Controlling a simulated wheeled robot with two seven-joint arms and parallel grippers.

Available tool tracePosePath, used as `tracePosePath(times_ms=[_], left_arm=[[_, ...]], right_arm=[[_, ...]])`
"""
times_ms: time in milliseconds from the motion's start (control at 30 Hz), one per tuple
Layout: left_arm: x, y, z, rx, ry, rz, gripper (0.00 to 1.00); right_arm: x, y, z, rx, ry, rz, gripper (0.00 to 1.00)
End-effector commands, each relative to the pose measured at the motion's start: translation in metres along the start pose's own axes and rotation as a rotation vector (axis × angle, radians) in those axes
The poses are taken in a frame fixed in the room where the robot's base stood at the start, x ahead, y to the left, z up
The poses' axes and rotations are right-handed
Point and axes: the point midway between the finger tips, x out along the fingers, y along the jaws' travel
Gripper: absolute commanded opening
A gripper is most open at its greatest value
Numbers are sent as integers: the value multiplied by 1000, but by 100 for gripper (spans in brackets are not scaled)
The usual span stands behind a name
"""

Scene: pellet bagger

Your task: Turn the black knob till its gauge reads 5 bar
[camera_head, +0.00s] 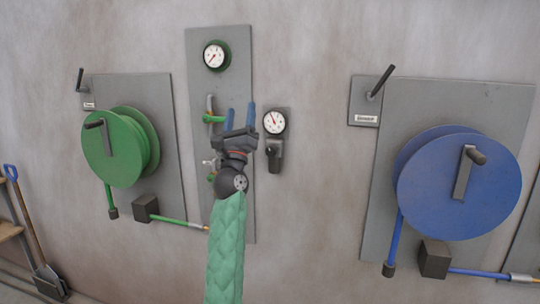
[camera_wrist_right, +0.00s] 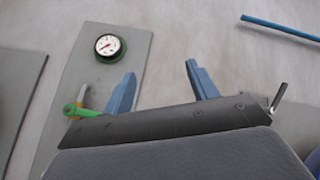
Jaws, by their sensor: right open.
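My left gripper is not in view.
A tall grey panel (camera_head: 218,42) behind my gripper carries a green-rimmed gauge (camera_head: 215,56) and a green-handled valve (camera_head: 213,118). A green hose reel (camera_head: 112,150) is left and a blue hose reel (camera_head: 440,195) right. Bare wall lies between the knob and the blue reel's panel.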

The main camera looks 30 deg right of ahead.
Motion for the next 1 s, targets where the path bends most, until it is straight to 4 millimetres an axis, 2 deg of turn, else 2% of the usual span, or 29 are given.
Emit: tracePosePath(times_ms=[33, 200, 400, 533, 700, 867, 1000], left_arm=[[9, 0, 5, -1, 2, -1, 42], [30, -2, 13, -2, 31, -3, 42], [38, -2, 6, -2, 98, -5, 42], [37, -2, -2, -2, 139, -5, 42], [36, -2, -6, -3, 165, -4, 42], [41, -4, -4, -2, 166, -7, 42], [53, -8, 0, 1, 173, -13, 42]], right_arm=[[-1, 3, -20, 63, 83, -6, 58], [-14, 19, -80, 282, 372, -18, 58], [-44, 43, -130, 483, 688, -22, 58], [-62, 51, -148, 542, 833, -36, 58], [-75, 52, -159, 564, 921, -64, 58], [-70, 52, -163, 578, 920, -72, 58], [-60, 54, -173, 577, 918, -71, 58]])
